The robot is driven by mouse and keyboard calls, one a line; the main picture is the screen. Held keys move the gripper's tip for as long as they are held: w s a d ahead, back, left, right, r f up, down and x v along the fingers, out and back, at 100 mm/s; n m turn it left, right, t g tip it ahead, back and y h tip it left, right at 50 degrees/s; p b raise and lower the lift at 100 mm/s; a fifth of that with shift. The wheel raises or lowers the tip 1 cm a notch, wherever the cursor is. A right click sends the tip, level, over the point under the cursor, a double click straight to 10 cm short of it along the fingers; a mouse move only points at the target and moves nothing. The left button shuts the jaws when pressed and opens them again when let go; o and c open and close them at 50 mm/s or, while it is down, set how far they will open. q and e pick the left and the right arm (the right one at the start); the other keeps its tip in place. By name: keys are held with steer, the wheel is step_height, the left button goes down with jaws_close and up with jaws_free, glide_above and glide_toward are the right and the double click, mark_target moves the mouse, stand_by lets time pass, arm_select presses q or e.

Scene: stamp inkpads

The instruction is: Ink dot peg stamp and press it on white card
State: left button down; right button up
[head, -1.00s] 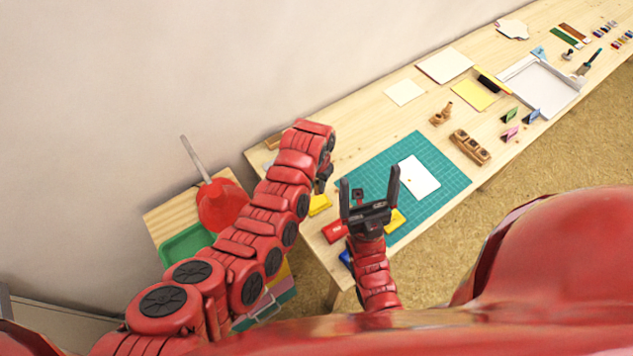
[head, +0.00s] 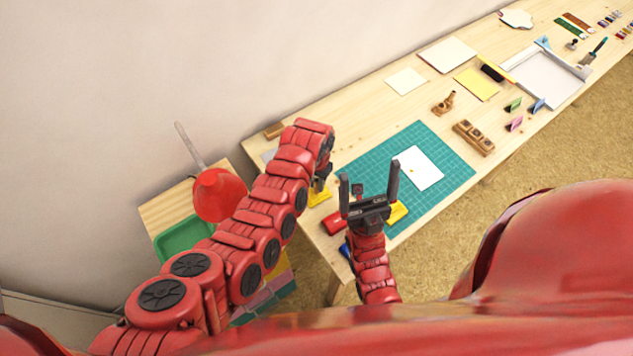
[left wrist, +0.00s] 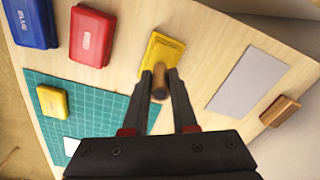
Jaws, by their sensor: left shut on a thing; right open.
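My left gripper (head: 321,186) is shut on the peg stamp (left wrist: 160,86), a short wooden dowel, seen nearly end-on in the left wrist view. The peg is over or beside the yellow inkpad (left wrist: 162,52); I cannot tell whether it touches. The pad also shows in the head view (head: 319,197), just below the left gripper. The white card (head: 421,168) lies on the green cutting mat (head: 445,162) and bears a small yellowish mark. My right gripper (head: 369,190) is open and empty, its fingers pointing up in the picture, in front of the mat.
A red inkpad (left wrist: 90,36) and a blue inkpad (left wrist: 32,22) stand near the table edge. A yellow block (left wrist: 53,101) sits on the mat. A grey sheet (left wrist: 248,80) and a wooden block (left wrist: 281,110) lie beyond the yellow pad. A wooden holder (head: 474,137) stands right of the mat.

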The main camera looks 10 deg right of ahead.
mark_target(317, 181)
arm_select(q)
steer(key=shift+f+b, duration=0.45)
steer(key=shift+f, duration=0.15)
stand_by(1.5)
steer(key=shift+r, duration=0.2)
steer(key=shift+r+p, duration=0.45)
steer(key=shift+r+p, duration=1.1)
steer(key=shift+r, duration=0.45)
steer(key=shift+r+p, duration=0.7)
steer(key=shift+r, duration=0.5)
